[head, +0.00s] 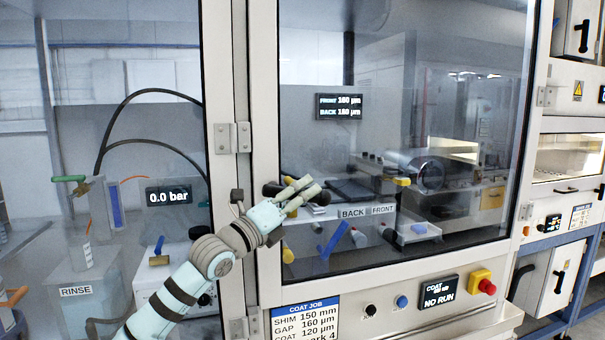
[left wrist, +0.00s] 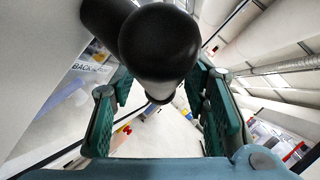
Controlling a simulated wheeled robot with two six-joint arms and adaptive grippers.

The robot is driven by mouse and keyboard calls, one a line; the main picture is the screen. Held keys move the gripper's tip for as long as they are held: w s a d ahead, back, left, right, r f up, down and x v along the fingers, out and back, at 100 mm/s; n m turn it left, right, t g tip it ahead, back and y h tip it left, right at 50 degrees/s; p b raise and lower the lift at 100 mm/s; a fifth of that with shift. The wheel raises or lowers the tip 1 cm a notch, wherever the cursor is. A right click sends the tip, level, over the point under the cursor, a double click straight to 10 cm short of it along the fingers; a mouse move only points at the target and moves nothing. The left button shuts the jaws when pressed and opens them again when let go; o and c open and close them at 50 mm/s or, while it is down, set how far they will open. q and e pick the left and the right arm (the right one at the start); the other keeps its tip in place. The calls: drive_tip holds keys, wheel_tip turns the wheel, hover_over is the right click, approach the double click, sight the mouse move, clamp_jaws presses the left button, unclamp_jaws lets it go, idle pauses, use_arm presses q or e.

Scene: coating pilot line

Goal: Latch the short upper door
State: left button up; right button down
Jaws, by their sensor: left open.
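The short upper door (head: 420,255) is a framed glass door in the middle of the head view, with hinges on its right side. It looks flush, or nearly so, with its frame. Its black handle (head: 271,189) sits by the left frame edge, partly covered by my gripper. My left gripper (head: 309,186) is at the handle with its fingers apart. In the left wrist view the handle's round black end (left wrist: 158,45) lies between the open green fingers (left wrist: 160,105), close to the camera. I cannot tell whether they touch it. My right gripper is not in view.
A tall glass door (head: 130,70) stands to the left, with hinges (head: 233,138) on the post between. Below the short door are a COAT JOB label (head: 305,318), buttons and a red stop button (head: 486,286). Another cabinet (head: 570,120) is at the right.

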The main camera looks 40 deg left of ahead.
use_arm(q)
drive_tip(key=shift+w+d+r, duration=0.1)
drive_tip(key=shift+w, duration=0.1)
clamp_jaws()
